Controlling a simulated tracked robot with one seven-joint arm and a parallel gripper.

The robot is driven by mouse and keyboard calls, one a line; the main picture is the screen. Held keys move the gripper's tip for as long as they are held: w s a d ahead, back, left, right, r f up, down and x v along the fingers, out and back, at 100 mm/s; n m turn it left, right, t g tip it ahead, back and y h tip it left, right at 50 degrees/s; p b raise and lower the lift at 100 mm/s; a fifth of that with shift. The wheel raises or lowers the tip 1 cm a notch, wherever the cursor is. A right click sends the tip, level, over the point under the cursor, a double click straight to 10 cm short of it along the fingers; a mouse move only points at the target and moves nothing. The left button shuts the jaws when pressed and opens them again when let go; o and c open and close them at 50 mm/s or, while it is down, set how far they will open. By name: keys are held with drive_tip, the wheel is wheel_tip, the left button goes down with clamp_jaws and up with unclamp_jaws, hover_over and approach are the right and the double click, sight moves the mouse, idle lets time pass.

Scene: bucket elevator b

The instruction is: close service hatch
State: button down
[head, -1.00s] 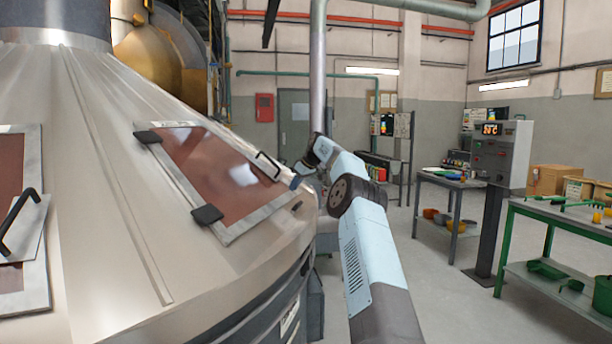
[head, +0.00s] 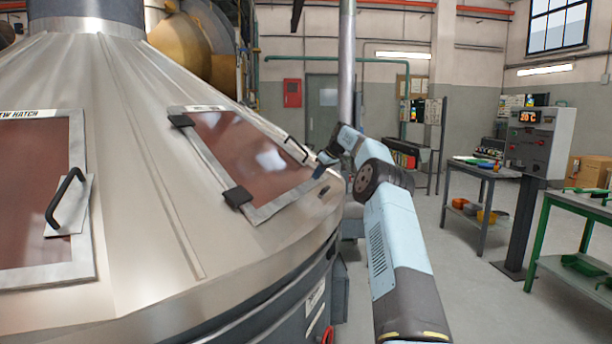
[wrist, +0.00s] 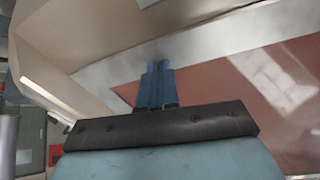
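The service hatch (head: 245,155), a brown-red panel in a pale metal frame, lies on the slope of the big metal cone and looks flush with it. Two black hinges are on its left side, and a black bar handle (head: 296,150) is near its right edge. My gripper (head: 322,168) is at the hatch's right edge, just beside the handle; I cannot tell if it touches. In the wrist view the blue fingers (wrist: 157,82) are together with nothing visible between them, over the hatch's pale frame (wrist: 205,55). The handle does not show there.
A second hatch, labelled as a view hatch (head: 35,190), is at the left with its own handle. A small dark part (head: 325,190) sits below my gripper on the cone. A control post (head: 540,140) and benches stand at the right, with open floor between.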

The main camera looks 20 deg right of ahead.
drive_tip(key=shift+s+d+f, duration=0.1)
drive_tip(key=shift+s+f, duration=0.05)
drive_tip(key=shift+f, duration=0.5)
drive_tip(key=v, duration=1.4)
drive_tip(key=shift+w+r, duration=0.25)
drive_tip(key=shift+r, duration=0.35)
